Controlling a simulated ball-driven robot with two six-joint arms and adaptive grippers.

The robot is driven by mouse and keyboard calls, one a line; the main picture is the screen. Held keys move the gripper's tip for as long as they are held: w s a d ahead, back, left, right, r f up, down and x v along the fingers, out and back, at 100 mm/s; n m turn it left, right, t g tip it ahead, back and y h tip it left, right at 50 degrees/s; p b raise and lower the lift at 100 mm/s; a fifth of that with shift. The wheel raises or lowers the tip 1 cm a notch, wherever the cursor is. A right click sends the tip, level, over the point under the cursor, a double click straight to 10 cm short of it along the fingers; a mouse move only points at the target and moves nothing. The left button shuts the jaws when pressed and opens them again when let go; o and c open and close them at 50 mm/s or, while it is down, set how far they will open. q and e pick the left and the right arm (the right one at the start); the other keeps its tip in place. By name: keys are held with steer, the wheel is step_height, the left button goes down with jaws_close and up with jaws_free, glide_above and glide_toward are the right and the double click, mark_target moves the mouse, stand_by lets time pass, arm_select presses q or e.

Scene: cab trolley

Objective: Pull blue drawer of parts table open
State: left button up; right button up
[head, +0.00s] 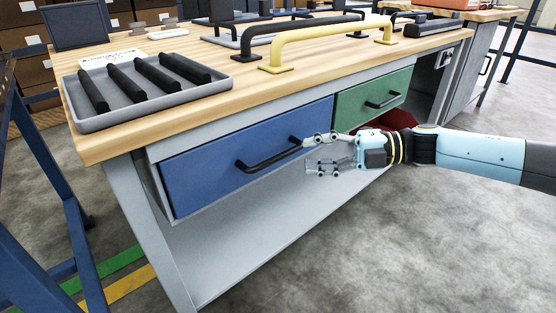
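The blue drawer (215,172) is in the left part of the parts table (160,122), below its wooden top. Its front looks flush or nearly flush with the frame. A black bar handle (258,164) runs across the drawer front. My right gripper (312,154) comes in from the right, with its fingers spread apart one above the other. Its fingertips are at the right end of the black handle; I cannot tell whether they touch it. Nothing shows between the fingers. My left gripper is not in view.
A green drawer (362,100) with its own black handle sits right of the blue one. On the tabletop are a grey tray (165,111) with several black bars and a large yellow handle (330,36). The floor (400,250) in front is clear.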

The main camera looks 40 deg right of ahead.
mark_target(283, 157)
steer(key=b+x, duration=0.1)
steer(key=x, duration=0.5)
steer(key=shift+w+a+f, duration=0.1)
steer(key=shift+w+a, duration=0.4)
steer(key=shift+a, duration=0.1)
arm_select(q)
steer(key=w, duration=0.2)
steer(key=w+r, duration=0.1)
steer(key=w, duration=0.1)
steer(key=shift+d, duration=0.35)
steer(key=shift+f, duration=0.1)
arm_select(e)
jaws_close()
